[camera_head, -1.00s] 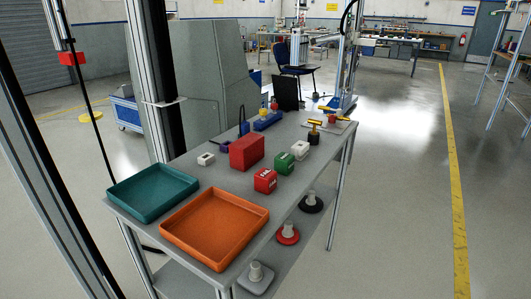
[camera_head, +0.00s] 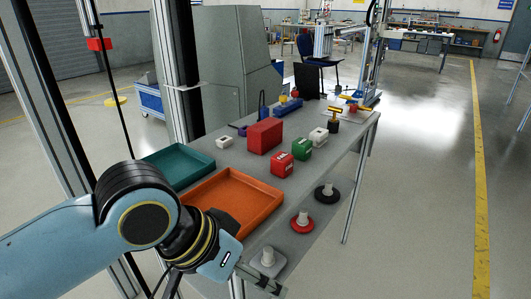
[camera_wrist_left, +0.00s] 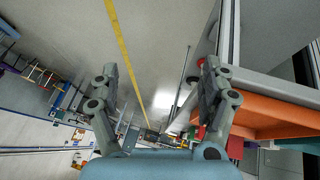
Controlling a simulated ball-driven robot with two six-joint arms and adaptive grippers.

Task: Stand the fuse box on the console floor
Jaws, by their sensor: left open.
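I cannot tell for certain which box is the fuse box. Candidates on the grey table are a large red block (camera_head: 265,136), a small red box with a pale mark (camera_head: 282,164), a green box (camera_head: 302,149) and a white box (camera_head: 318,137). A smaller white box (camera_head: 223,142) stands left of the red block. No console floor is clearly identifiable; a tall grey cabinet (camera_head: 232,65) stands behind the table. My left gripper (camera_head: 260,279) is low at the table's near side, apart from these boxes. In the left wrist view its fingers (camera_wrist_left: 160,100) are spread and empty.
A teal tray (camera_head: 180,165) and an orange tray (camera_head: 236,199) lie at the table's near end. Grey, red (camera_head: 302,222) and black (camera_head: 327,193) round-based items sit on a lower shelf. A yellow-handled tool (camera_head: 334,120) stands farther back. Floor to the right is clear.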

